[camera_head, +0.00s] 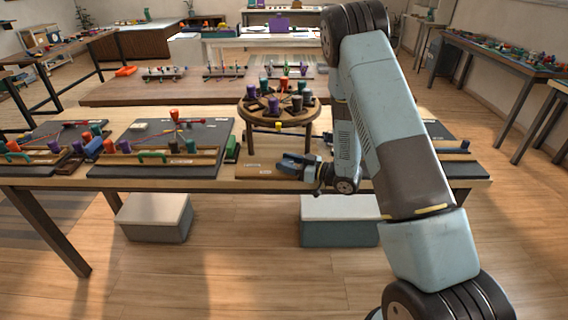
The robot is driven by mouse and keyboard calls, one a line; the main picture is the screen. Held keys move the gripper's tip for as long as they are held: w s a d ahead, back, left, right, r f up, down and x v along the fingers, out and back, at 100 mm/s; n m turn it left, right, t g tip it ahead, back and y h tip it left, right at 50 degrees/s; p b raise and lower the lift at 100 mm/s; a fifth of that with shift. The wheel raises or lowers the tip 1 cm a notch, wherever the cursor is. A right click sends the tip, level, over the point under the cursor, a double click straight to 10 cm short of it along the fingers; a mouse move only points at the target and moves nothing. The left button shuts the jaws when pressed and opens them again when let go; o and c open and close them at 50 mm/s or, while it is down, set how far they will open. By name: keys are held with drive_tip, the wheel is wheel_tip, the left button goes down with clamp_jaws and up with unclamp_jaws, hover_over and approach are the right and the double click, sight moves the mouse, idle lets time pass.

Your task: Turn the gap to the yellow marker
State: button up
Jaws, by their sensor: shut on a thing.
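The round brown braiding disc (279,120) stands on the middle table, with dark slots and several orange, teal, green, purple and dark bobbins around its top. A small yellow marker (278,127) shows at the disc's near edge. I cannot tell which space between the bobbins is the gap. My gripper (289,161) is below and in front of the disc, low over the table's front part, its fingers pointing left. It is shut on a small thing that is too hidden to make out.
A brown labelled strip (258,171) lies under my gripper. Dark boards with bobbins and green handles lie to the left (165,138). Lidded boxes (156,215) stand under the table. My arm covers much of the table's right side.

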drive_tip(key=shift+w+r, duration=0.1)
drive_tip(key=shift+w, duration=0.05)
drive_tip(key=o, duration=0.9)
drive_tip(key=shift+o, duration=0.3)
drive_tip(key=v, duration=1.4)
drive_tip(key=shift+a, duration=0.1)
